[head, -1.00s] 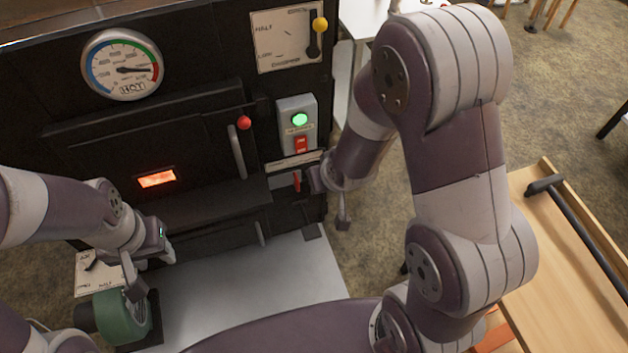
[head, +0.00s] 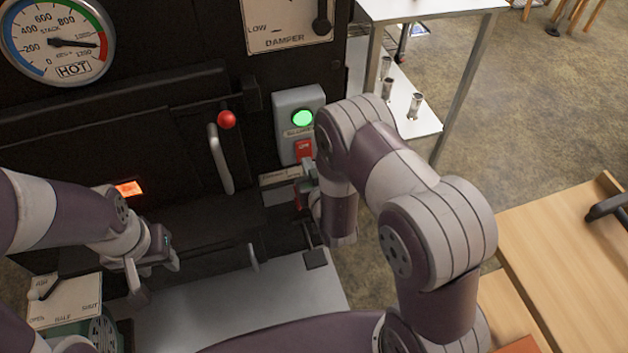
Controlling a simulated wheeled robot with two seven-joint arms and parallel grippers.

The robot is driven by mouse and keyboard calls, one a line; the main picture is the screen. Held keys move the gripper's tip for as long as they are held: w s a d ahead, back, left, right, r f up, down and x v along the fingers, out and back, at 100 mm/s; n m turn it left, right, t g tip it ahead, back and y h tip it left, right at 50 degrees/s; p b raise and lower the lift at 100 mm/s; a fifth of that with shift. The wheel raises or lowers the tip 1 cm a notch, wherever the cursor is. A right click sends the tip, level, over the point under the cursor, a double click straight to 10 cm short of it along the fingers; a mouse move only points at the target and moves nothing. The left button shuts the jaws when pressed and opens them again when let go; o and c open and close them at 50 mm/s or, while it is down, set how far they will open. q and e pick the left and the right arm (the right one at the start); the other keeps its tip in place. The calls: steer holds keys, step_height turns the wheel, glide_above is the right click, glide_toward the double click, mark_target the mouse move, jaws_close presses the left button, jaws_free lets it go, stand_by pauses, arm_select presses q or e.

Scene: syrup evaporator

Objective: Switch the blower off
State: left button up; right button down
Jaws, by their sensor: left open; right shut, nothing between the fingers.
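The blower switch box (head: 285,118) is a grey box on the black evaporator front, with a lit green lamp (head: 303,118) and a red rocker switch (head: 304,150) below it. My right gripper (head: 309,176) is shut and empty, just below and close to the red rocker. Whether it touches the rocker I cannot tell, as my forearm partly hides it. My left gripper (head: 154,278) is open and empty, in front of the lower evaporator at left. The green blower (head: 68,336) is at the bottom left, below a white air plate (head: 66,300).
A red-knobbed door handle (head: 219,158) stands out left of the switch box. The stack gauge (head: 57,42) and damper plate (head: 287,22) are above. A white table with metal cups (head: 416,105) stands behind my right arm. A wooden table (head: 555,255) is at right.

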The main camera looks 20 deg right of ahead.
steer(key=shift+w+r, duration=0.1)
steer(key=shift+w, duration=0.3)
steer(key=s+p, duration=0.1)
steer(key=s, duration=0.6)
steer(key=shift+d, duration=0.15)
steer(key=shift+f, duration=0.2)
